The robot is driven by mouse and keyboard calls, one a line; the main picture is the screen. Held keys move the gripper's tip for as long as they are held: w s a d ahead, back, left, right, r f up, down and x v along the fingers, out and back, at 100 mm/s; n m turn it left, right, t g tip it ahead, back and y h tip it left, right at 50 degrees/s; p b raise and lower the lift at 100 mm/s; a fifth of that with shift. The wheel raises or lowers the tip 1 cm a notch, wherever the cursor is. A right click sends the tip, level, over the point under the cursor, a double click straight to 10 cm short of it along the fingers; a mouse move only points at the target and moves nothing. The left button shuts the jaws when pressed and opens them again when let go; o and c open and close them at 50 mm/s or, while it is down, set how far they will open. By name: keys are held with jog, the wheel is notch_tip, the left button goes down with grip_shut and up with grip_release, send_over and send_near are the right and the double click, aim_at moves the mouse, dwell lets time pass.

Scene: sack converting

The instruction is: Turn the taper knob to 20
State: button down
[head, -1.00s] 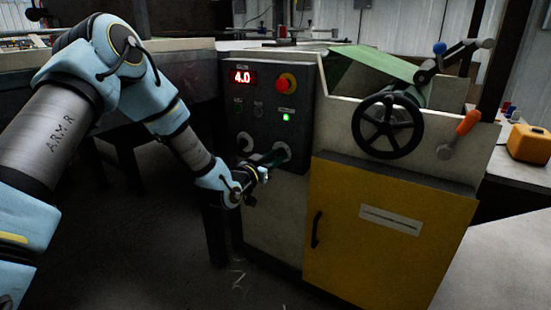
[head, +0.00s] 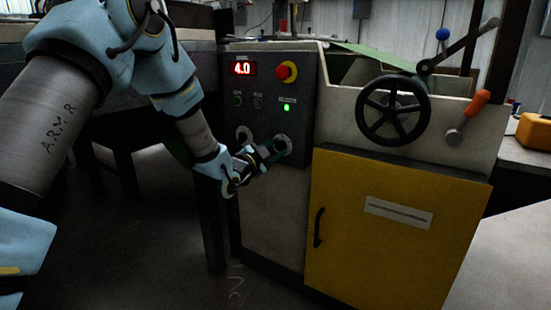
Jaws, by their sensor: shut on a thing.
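In the head view the machine's dark control panel (head: 267,100) faces me. Its red display (head: 242,68) reads 4.0. Low on the panel are two round knobs with pale dials. My gripper (head: 272,150) reaches in from the left and is shut on the right knob (head: 283,145). The fingers cover much of that knob, and its pointer and marks are too small to read. I cannot read which knob is labelled taper.
A red stop button with a yellow collar (head: 286,72) and a lit green lamp (head: 286,107) sit above the knobs. A black handwheel (head: 393,110), an orange-handled lever (head: 468,116) and a yellow door (head: 385,225) are to the right. The floor in front is clear.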

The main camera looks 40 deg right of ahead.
jog(key=shift+f+m+b, duration=0.1)
jog(key=shift+m+b, duration=0.75)
jog(key=shift+m, duration=0.35)
jog(key=c, duration=0.5)
grip_release()
jog(key=shift+c, duration=0.2)
jog(key=p+v, duration=0.1)
jog(key=v, duration=0.9)
jog(key=shift+a, duration=0.4)
